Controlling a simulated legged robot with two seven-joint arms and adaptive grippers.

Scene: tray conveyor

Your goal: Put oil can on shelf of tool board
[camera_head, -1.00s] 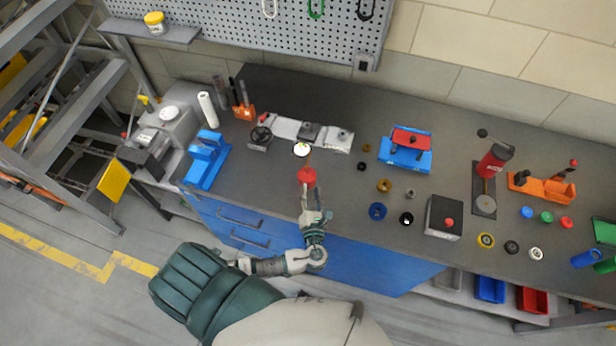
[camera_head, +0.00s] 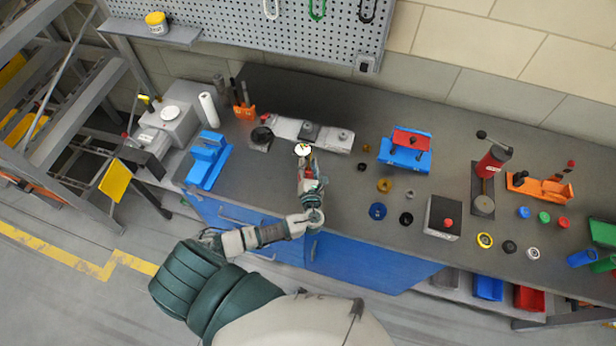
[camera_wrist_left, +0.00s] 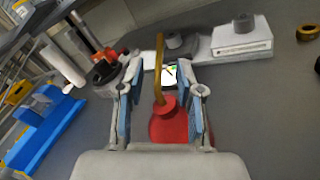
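The red oil can (camera_wrist_left: 168,124) with a thin yellow-brown spout stands upright on the workbench, between the fingers of my left gripper (camera_wrist_left: 163,110) in the left wrist view. The fingers are spread on both sides of it, with a gap visible on the left side. In the head view the left gripper (camera_head: 308,165) reaches over the bench and mostly hides the can. The shelf (camera_head: 182,37) of the tool board (camera_head: 245,28) is at the upper left, with a yellow container (camera_head: 156,22) on it. My right gripper is not in view.
A white round dial (camera_head: 302,149) is just beyond the gripper. A grey rail fixture (camera_head: 285,128) lies behind it, and a blue vise-like tool (camera_head: 207,160) stands left. A blue-red fixture (camera_head: 405,150) and small rings are to the right. The bench between gripper and blue tool is clear.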

